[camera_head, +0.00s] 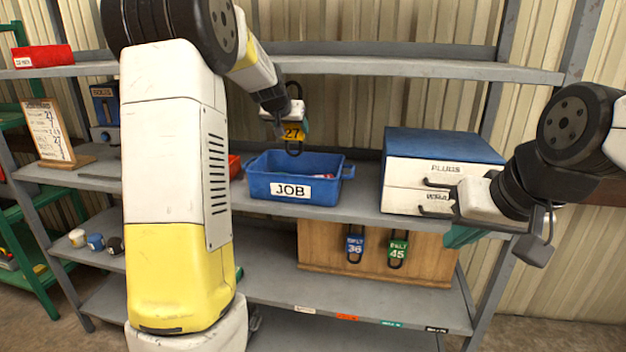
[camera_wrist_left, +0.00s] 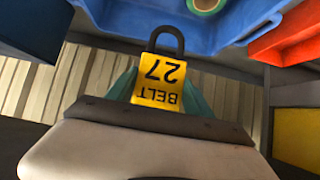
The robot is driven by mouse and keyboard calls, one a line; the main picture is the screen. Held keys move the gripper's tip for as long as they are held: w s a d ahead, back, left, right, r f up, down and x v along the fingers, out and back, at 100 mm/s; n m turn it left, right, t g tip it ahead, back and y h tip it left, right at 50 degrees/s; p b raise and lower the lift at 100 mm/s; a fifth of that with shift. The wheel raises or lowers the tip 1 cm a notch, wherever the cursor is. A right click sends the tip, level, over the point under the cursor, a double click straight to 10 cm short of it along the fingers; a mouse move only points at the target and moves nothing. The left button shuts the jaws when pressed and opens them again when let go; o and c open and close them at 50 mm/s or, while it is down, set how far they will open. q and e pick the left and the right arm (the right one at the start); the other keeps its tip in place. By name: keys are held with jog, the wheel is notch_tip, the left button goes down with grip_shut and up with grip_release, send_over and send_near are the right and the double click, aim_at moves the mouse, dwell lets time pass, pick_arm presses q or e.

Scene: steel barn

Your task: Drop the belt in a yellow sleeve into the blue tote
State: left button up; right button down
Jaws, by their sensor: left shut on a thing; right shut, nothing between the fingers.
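The belt in a yellow sleeve (camera_head: 292,132), marked 27, hangs from my left gripper (camera_head: 290,112). In the left wrist view the yellow sleeve (camera_wrist_left: 160,82) reads BELT 27, with a dark loop above it, between the teal fingertips. My left gripper is shut on it. Small items lie inside the tote. My right gripper (camera_head: 465,232) is shut and empty, in front of the white drawers.
A blue-topped drawer unit (camera_head: 445,146) stands right of the tote. Below, a wooden board (camera_head: 325,250) holds a blue belt sleeve 36 (camera_head: 355,245) and a green one 45 (camera_head: 398,249). A red bin (camera_head: 234,166) is left of the tote. The upper shelf (camera_head: 420,70) runs overhead.

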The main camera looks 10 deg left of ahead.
pick_arm(q)
jog(key=shift+f, duration=2.9)
jog(key=o, duration=1.5)
jog(key=s+d+r+g+h, duration=0.1)
jog(key=s+d+r, duration=0.1)
jog(key=s, duration=0.7)
jog(key=s+d+r+g, duration=0.1)
jog(key=s+d+r, duration=0.1)
jog(key=s, duration=0.7)
jog(key=s+d+r+h, duration=0.1)
jog(key=s+d+r, duration=0.15)
jog(key=s, duration=0.55)
jog(key=s+f, duration=0.1)
jog(key=s, duration=0.4)
jog(key=s+d+f+g, duration=0.1)
jog(key=s+f, duration=0.1)
jog(key=s, duration=0.4)
jog(key=s+f+g, duration=0.1)
jog(key=s, duration=0.5)
jog(key=shift+d+f, duration=0.25)
jog(key=shift+f, duration=0.05)
